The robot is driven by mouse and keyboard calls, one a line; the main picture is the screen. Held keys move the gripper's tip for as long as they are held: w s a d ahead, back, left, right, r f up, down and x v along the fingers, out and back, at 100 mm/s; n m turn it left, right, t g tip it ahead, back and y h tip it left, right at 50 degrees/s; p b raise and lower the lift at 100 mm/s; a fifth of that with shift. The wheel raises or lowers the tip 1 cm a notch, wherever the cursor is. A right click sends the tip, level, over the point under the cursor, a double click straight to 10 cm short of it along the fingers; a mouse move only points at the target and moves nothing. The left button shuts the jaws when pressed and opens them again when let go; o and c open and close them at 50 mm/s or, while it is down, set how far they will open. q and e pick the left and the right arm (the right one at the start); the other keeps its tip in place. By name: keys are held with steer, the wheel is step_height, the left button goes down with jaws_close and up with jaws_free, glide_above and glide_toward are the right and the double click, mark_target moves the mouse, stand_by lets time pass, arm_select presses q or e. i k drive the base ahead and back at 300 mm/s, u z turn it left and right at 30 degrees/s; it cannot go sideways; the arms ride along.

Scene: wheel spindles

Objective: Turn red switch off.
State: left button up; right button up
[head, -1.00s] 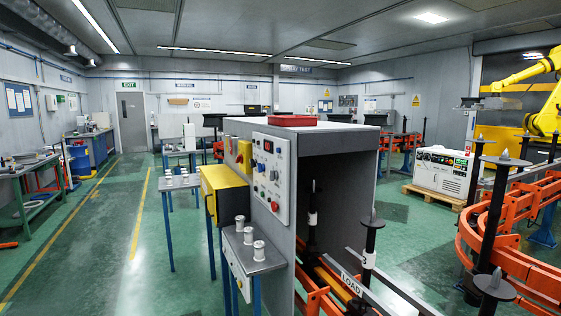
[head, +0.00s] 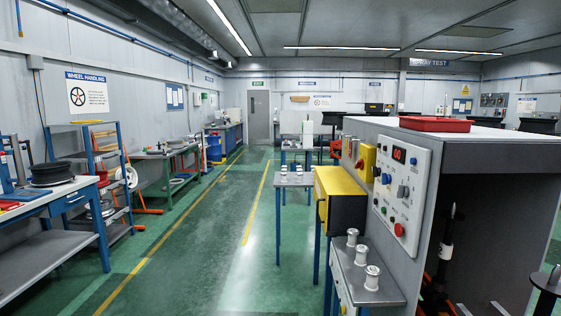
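A grey cabinet (head: 460,150) stands on the right in the head view. Its left side carries a white control panel (head: 401,195) with a red digital display, several knobs and a red round button (head: 399,229). Beside it, a yellow box (head: 366,161) bears a small red part (head: 360,164) that looks like a switch. A small orange-red box (head: 348,147) sits just left of that. The switch's position is too small to tell. Neither of my grippers is in view.
A yellow-fronted box (head: 328,198) and a small shelf with metal cylinders (head: 366,268) project from the cabinet's left side. A red tray (head: 435,124) lies on top. Workbenches (head: 60,225) line the left wall. The green floor (head: 215,260) between is clear.

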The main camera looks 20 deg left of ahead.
mark_target(359, 164)
steer(key=u, duration=0.7)
steer(key=i, duration=1.5)
steer(key=z, duration=1)
steer(key=i, duration=0.65)
steer(key=z, duration=0.7)
